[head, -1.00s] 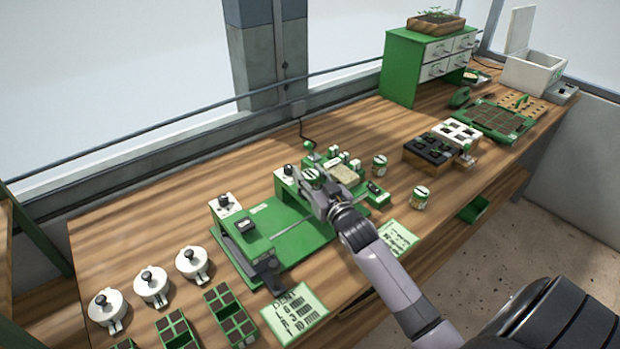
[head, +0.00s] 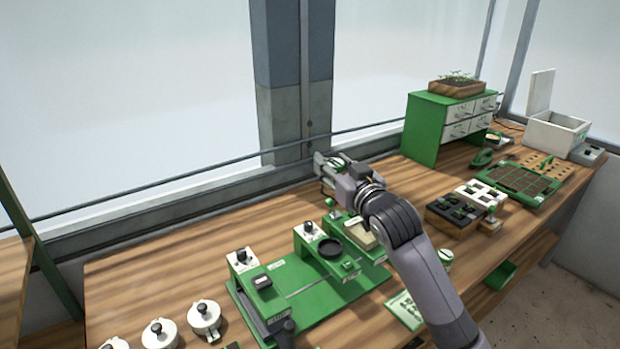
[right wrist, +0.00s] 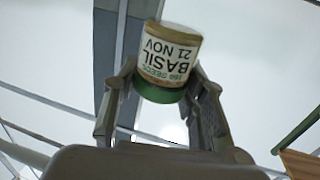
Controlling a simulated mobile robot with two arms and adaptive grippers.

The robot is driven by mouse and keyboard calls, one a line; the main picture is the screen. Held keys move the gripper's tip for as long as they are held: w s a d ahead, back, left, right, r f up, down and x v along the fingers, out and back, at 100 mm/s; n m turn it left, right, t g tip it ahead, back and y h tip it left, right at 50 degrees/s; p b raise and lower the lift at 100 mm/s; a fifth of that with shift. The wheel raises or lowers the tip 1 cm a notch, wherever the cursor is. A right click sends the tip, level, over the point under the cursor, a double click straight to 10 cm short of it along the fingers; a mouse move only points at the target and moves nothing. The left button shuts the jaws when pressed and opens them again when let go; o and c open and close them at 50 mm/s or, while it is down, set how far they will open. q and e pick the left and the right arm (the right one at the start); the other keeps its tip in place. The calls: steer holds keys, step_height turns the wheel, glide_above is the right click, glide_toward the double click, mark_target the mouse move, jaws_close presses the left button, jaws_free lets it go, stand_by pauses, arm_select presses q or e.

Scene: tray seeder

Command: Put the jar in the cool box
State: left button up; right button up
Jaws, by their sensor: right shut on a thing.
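My right gripper (head: 326,170) is raised above the back edge of the bench, in front of the window. In the right wrist view the gripper (right wrist: 160,115) is shut on a jar (right wrist: 170,55). The jar has a pale label reading "BASIL 21 NOV", upside down in that view, and a green end between the fingers. In the head view the fingers mostly hide the jar. The white cool box (head: 553,133) stands at the far right end of the bench, its lid (head: 540,92) up. My left gripper is not in view.
Another jar (head: 446,258) stands right of my forearm. The green seeder (head: 300,283) is below the gripper. Between it and the cool box are a green drawer cabinet (head: 428,127), seedling blocks (head: 450,216) and a green tray (head: 545,197). White lidded pots (head: 204,318) stand front left.

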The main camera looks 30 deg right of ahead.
steer(key=shift+r, duration=0.35)
steer(key=s+a+f, duration=0.5)
steer(key=a, duration=0.1)
steer(key=s+a+f+n+y, duration=0.1)
steer(key=s+a+f, duration=0.3)
steer(key=a+f, duration=0.1)
steer(key=s+a+f+y, duration=0.1)
steer(key=s+a+f, duration=0.4)
steer(key=a, duration=0.2)
steer(key=shift+s+f, duration=0.3)
steer(key=shift+s, duration=0.05)
steer(key=shift+s+a, duration=0.3)
steer(key=shift+a, duration=0.05)
steer(key=w+d+r, duration=0.5)
steer(key=d, duration=0.1)
steer(key=w+d+r+h, duration=0.1)
steer(key=w+d+r, duration=0.4)
steer(key=d, duration=0.1)
steer(key=w+d+r+m+h, duration=0.1)
steer(key=w+d+r, duration=0.4)
steer(key=d, duration=0.1)
steer(key=shift+w+d+r, duration=0.15)
steer(key=shift+d+r, duration=0.15)
steer(key=shift+d, duration=0.05)
